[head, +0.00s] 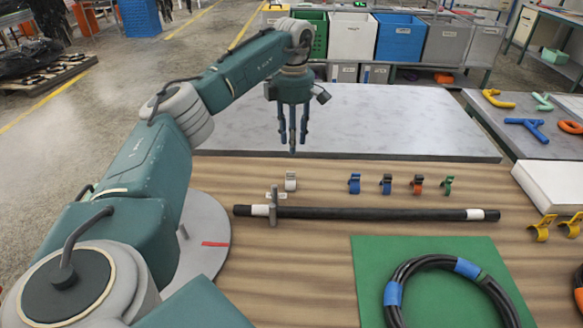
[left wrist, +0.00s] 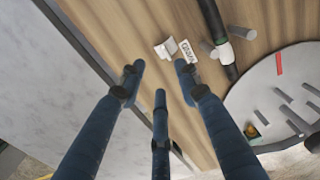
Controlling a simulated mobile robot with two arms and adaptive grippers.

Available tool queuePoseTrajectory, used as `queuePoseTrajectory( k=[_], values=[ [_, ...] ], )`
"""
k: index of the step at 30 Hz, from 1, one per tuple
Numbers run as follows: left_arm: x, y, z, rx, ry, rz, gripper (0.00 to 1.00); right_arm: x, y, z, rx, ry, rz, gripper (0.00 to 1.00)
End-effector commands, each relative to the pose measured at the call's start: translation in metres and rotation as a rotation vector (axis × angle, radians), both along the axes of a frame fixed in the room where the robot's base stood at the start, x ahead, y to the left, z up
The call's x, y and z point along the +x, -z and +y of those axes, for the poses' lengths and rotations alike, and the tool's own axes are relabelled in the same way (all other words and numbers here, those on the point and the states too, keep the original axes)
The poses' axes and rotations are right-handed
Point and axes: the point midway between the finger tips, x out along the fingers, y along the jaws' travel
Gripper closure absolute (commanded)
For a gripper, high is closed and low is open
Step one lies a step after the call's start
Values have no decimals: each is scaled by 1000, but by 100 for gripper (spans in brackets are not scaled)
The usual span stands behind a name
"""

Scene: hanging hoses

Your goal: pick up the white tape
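A small white tape-like piece (head: 290,181) stands on the brown wooden table, left of a row of coloured pieces. It also shows in the left wrist view (left wrist: 168,47), next to a small white label (left wrist: 187,50). My left gripper (head: 292,142) points down above the table's far edge, behind and above the white piece. Its three blue fingers (left wrist: 158,72) are spread, with nothing between them. The white piece is apart from the fingers. My right gripper is not in view.
A black hose (head: 370,214) with white bands lies in front of the white piece. Blue (head: 354,184), orange (head: 418,184) and green (head: 448,185) pieces stand to the right. A coiled hose (head: 398,272) lies on a green mat (head: 368,268). A grey table (head: 390,115) lies behind.

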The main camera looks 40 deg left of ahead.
Motion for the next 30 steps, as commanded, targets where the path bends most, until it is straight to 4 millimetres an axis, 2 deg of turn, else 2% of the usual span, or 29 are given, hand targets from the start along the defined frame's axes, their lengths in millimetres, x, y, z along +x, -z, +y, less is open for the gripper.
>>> queuePoseTrajectory(
  k=[2, 6, 14, 21, 25, 30],
  values=[
    [-2, 14, 0, 1, 0, 5, 67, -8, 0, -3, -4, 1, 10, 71],
    [-2, 36, 0, 0, 0, 6, 67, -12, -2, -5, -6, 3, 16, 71],
    [-3, 57, 1, 0, -1, 3, 67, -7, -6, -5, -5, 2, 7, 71],
    [-8, 92, 1, -1, 0, 4, 67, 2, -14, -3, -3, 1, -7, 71],
    [-8, 101, 1, -1, 0, 2, 67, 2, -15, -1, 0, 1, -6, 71],
    [-7, 102, 1, 0, 0, 1, 67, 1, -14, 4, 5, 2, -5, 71]
  ],
)
